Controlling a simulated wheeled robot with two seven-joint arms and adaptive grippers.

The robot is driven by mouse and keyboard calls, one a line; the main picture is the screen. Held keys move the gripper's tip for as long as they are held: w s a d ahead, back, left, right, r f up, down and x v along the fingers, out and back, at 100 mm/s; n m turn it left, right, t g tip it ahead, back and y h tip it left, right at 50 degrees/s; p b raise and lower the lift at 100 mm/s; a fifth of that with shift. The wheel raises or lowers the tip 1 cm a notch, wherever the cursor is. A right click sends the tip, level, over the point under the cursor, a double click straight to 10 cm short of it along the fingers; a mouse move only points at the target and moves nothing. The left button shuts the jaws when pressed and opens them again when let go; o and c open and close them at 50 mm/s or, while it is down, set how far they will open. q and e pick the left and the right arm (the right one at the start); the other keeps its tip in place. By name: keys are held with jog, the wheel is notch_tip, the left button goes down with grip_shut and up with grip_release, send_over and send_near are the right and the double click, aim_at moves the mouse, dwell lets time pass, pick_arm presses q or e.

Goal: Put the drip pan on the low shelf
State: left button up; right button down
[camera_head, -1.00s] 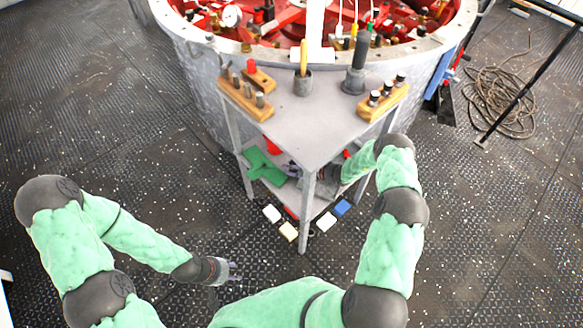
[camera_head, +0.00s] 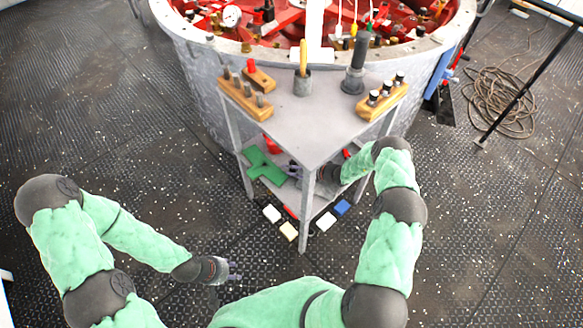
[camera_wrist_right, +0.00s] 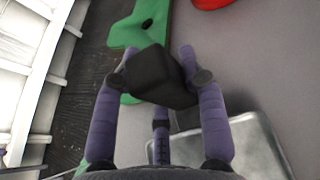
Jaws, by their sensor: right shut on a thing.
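A shallow grey metal tray, seemingly the drip pan (camera_wrist_right: 262,140), shows at the lower right of the right wrist view, partly behind my right gripper. It lies over the grey shelf surface; whether it rests flat on it I cannot tell. My right gripper (camera_wrist_right: 158,75) is shut on a dark block (camera_wrist_right: 160,82), which sits between its fingertips. In the head view my right gripper (camera_head: 296,170) is under the tabletop, at the low shelf (camera_head: 285,190), partly hidden by the table leg. My left gripper (camera_head: 234,271) is empty over the floor, its fingers apart.
A green piece (camera_head: 265,167) lies on the shelf left of my right gripper. The tabletop (camera_head: 310,125) above carries wooden blocks with pegs and two holders. Small white and blue blocks (camera_head: 341,207) show low between the legs. A coiled rope (camera_head: 500,103) lies at right.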

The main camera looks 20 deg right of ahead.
jog(key=shift+s+a+f, duration=0.15)
jog(key=shift+s+f, duration=0.2)
jog(key=shift+f, duration=0.4)
jog(key=c, duration=0.9)
grip_release()
jog(key=shift+o, duration=1.3)
jog(key=shift+f, duration=0.15)
jog(key=shift+w+r+v, duration=0.1)
jog(key=shift+r+v, duration=0.05)
jog(key=shift+v, duration=1.2)
jog(key=shift+w+r+v, duration=0.1)
jog(key=shift+r+v, duration=0.05)
jog(key=shift+v, duration=1.15)
jog(key=shift+w+r+v, duration=0.1)
jog(key=shift+r+v, duration=0.05)
jog(key=shift+v, duration=1.2)
jog(key=shift+s, duration=0.1)
